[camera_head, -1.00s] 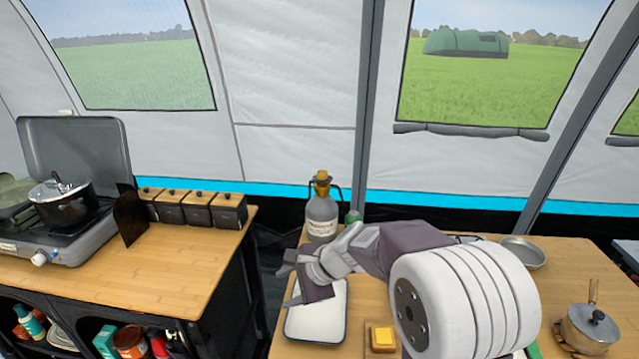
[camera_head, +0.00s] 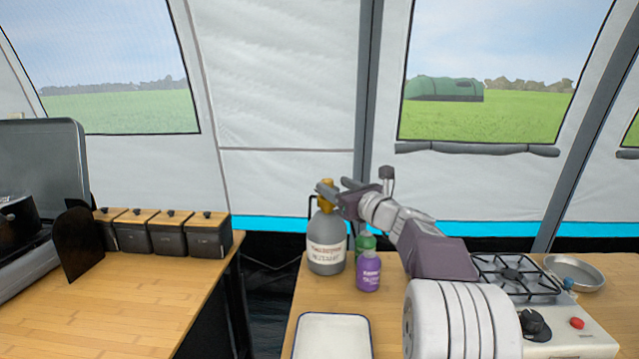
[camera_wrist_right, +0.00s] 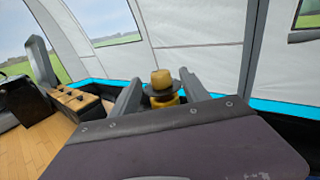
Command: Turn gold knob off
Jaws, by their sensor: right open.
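The gold knob (camera_head: 326,198) sits on top of a grey gas bottle (camera_head: 326,243) standing on the right-hand wooden table. In the right wrist view the gold knob (camera_wrist_right: 162,80) shows between the two fingers, with space on both sides. My right gripper (camera_head: 338,187) is open at the height of the knob, its fingers reaching left toward it and partly covering it in the head view. It also shows in the right wrist view (camera_wrist_right: 160,78). I cannot tell whether a finger touches the knob. My left gripper is not in view.
A purple bottle (camera_head: 368,273) and a green bottle (camera_head: 365,243) stand right beside the gas bottle. A white tray (camera_head: 333,316) lies in front. A gas stove (camera_head: 565,338) and a metal pan (camera_head: 574,272) are at the right. Several dark canisters (camera_head: 160,236) stand on the left table.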

